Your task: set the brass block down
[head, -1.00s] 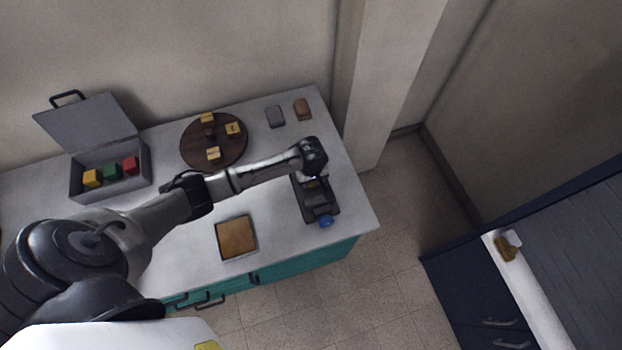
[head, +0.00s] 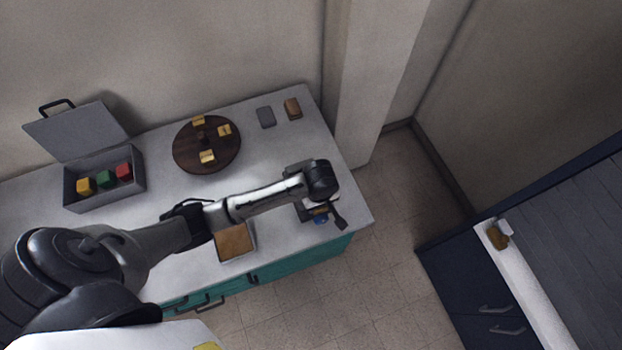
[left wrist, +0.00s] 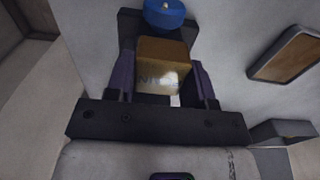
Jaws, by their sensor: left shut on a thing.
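My left gripper (head: 320,208) is over the dark fixture with a blue knob, near the counter's right front corner. In the left wrist view its two fingers (left wrist: 162,82) are shut on a brass block (left wrist: 160,78) with lettering on its face. The dark fixture (left wrist: 130,25) is beyond the block, with the blue knob (left wrist: 165,13) at its end; the knob also shows in the head view (head: 320,220). The arm and gripper hide much of the fixture. I cannot tell whether the block touches it. My right gripper is not in view.
A brown-topped square tray (head: 221,259) sits left of the fixture. A round wooden disc (head: 185,157) holds several brass blocks. An open grey box (head: 105,194) holds yellow, green and red blocks. Grey (head: 266,117) and brown (head: 292,108) blocks lie at the back right.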

